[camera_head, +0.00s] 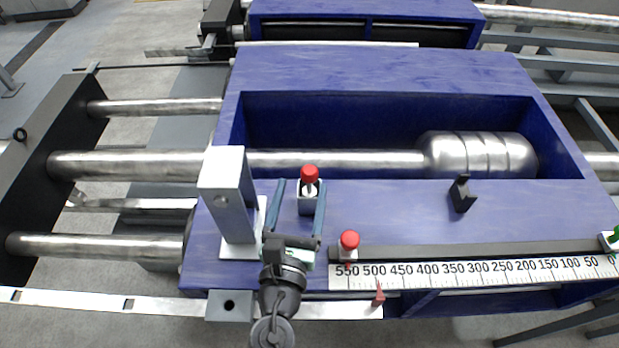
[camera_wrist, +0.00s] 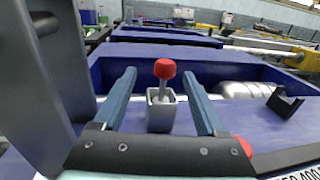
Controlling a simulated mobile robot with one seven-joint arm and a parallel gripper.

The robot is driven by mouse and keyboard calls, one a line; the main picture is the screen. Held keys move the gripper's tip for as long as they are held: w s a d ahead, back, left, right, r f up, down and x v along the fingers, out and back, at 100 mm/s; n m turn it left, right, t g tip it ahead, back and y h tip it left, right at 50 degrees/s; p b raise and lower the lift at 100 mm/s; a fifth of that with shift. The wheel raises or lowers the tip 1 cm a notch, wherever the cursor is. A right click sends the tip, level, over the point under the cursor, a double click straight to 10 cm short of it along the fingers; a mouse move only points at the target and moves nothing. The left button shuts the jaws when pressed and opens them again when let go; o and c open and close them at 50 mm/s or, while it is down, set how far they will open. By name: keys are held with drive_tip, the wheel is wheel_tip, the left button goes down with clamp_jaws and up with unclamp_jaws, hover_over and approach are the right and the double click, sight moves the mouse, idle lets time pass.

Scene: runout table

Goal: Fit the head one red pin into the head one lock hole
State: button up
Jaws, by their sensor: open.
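A red-topped pin (camera_head: 309,174) stands upright in a small grey square holder (camera_head: 307,204) on the blue table. The pin also shows in the wrist view (camera_wrist: 165,70), with its metal shank going down into the holder (camera_wrist: 160,112). My gripper (camera_head: 300,184) is open, with one finger on each side of the pin and holder; a gap shows on both sides in the wrist view. A second red knob (camera_head: 349,239) sits on the dark rail by the scale's 550 mark. A grey plate (camera_head: 230,305) at the front left has a dark hole; I cannot tell whether it is the lock hole.
A tall grey upright block (camera_head: 222,200) stands close left of my gripper. A black bracket (camera_head: 462,195) stands to the right. A dark rail and white scale (camera_head: 460,274) run along the front edge, with a red pointer (camera_head: 379,294). A metal roller (camera_head: 480,152) lies in the blue recess.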

sight(308, 179)
drive_tip(key=w, duration=0.2)
drive_tip(key=w+d, duration=0.1)
drive_tip(key=w, duration=0.1)
drive_tip(key=shift+d+r+p, duration=0.1)
drive_tip(key=shift+d+p, duration=0.1)
drive_tip(key=shift+p, duration=0.15)
drive_tip(key=shift+w+d, duration=0.1)
drive_tip(key=shift+w, duration=0.5)
clamp_jaws()
